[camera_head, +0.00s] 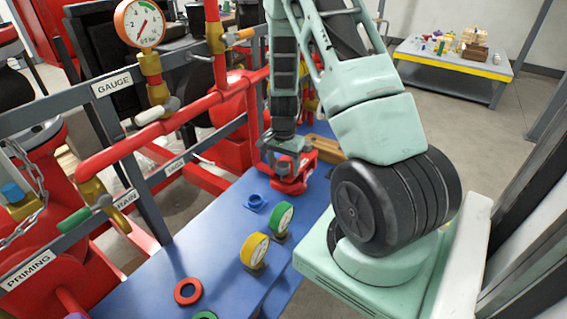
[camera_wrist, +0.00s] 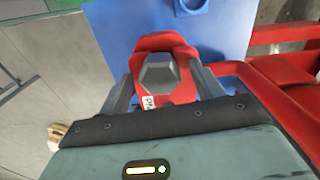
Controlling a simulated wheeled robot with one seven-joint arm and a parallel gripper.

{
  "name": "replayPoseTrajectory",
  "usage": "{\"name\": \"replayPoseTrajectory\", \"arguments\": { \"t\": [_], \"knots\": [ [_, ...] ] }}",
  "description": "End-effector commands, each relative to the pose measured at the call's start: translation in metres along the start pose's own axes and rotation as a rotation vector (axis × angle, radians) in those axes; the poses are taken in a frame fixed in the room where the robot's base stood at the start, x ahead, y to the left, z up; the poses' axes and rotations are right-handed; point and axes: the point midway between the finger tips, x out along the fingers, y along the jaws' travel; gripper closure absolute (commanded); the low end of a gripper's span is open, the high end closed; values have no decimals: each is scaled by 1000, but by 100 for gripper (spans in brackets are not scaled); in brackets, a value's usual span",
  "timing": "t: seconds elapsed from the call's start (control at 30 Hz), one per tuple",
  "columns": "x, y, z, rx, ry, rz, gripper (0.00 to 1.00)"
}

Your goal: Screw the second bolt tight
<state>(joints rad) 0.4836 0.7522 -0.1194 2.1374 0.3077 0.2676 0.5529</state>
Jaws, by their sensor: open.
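A red fixture (camera_head: 290,185) stands on the blue bench top, under my gripper (camera_head: 291,162). In the wrist view the red fixture (camera_wrist: 162,43) has a grey hexagonal piece (camera_wrist: 160,74) in its middle, which looks like a bolt head. My gripper (camera_wrist: 163,80) is open, with one finger on each side of this grey piece. I cannot tell whether the fingers touch it. Only one such piece shows, and I cannot tell which bolt it is. A partly hidden white label (camera_wrist: 149,103) is on the red fixture. In the head view the grey piece is hidden.
Red pipes (camera_head: 170,130) and a grey rail (camera_head: 225,143) run along the left. A wooden piece (camera_head: 327,147) lies behind the fixture.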

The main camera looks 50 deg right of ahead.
Motion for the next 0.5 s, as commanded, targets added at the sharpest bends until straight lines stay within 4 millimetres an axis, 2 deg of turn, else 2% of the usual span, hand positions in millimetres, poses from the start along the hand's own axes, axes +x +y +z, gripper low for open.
{"name": "replayPoseTrajectory", "arguments": {
  "t": [0.27,0.43,0.5],
  "knots": [
    [1,0,0,0,0,0,34],
    [1,0,0,0,0,0,82],
    [1,0,0,0,0,0,85]
  ]
}}
